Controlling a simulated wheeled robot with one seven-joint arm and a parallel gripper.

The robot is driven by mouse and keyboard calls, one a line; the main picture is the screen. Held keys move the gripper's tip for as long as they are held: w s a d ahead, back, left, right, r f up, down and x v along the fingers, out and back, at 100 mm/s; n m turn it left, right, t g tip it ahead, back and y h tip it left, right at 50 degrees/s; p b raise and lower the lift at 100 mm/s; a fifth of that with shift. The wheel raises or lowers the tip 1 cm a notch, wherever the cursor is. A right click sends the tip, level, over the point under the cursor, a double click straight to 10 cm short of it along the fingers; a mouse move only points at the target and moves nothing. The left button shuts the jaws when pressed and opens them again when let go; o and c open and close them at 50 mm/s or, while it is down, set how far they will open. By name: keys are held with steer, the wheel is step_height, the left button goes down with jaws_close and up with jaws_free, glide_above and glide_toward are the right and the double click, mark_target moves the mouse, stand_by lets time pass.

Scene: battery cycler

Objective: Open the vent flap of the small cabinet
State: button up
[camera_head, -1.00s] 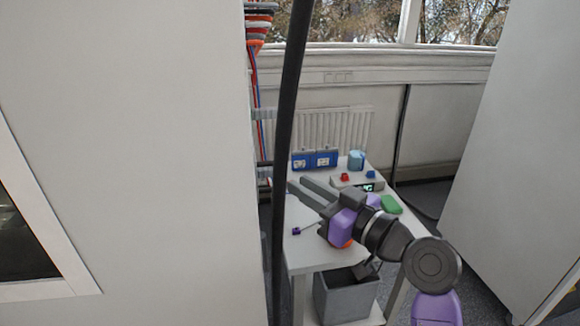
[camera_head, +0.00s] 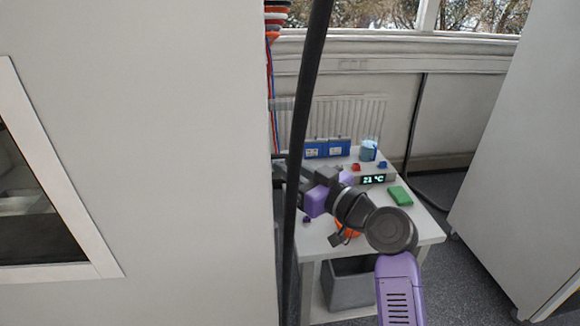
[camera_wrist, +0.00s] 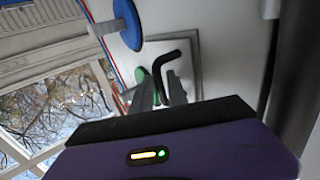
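A grey square panel (camera_wrist: 186,62), which looks like the vent flap, is set in a pale wall in the wrist view. A bent black handle (camera_wrist: 172,58) stands out from it. My gripper (camera_wrist: 160,88) has its two grey fingers apart, with the handle's lower end between or just beyond them; I cannot tell whether they touch it. The flap appears closed. In the head view my gripper (camera_head: 281,174) is beside the edge of the large white cabinet (camera_head: 190,150), partly behind a black pole, and the flap is hidden.
A dark pole (camera_head: 305,100) stands in front of my gripper. A white table (camera_head: 415,222) below my arm holds blue boxes (camera_head: 327,148), a display unit (camera_head: 377,179) and a green block (camera_head: 399,196). A blue disc (camera_wrist: 128,24) is near the flap.

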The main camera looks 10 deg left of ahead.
jaws_close()
stand_by(1.3)
